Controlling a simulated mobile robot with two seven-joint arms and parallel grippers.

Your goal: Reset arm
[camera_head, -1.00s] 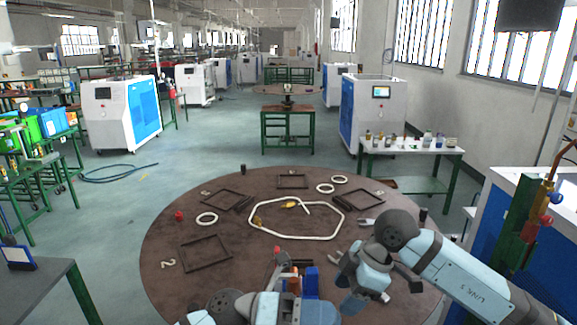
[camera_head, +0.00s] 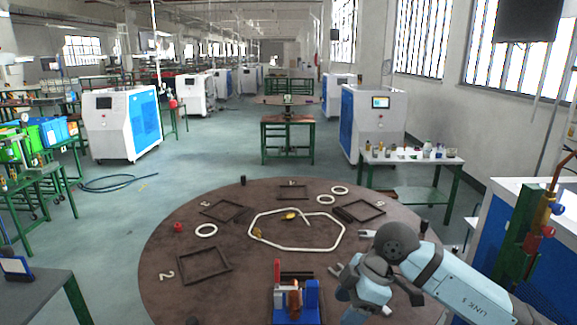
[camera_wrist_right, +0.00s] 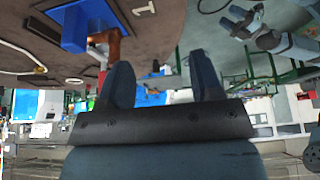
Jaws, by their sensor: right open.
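My right gripper (camera_wrist_right: 163,80) is open in the right wrist view, with its two dark fingers apart and nothing visible between them. In the head view my right arm comes in from the right, and its hand end (camera_head: 345,275) is over the right front of the round table, partly hidden by arm links. A grey-blue arm with a jaw (camera_wrist_right: 248,20) shows at the upper right of the wrist view, apparently my left one; its jaw opening is unclear. No left arm shows in the head view.
The round brown table (camera_head: 225,290) holds a blue and copper fixture (camera_head: 310,297) at the front, a white hose loop (camera_head: 252,222), several dark square frames (camera_head: 204,266) and white rings (camera_head: 206,230). The fixture (camera_wrist_right: 75,28) shows close to my right fingers in the wrist view.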

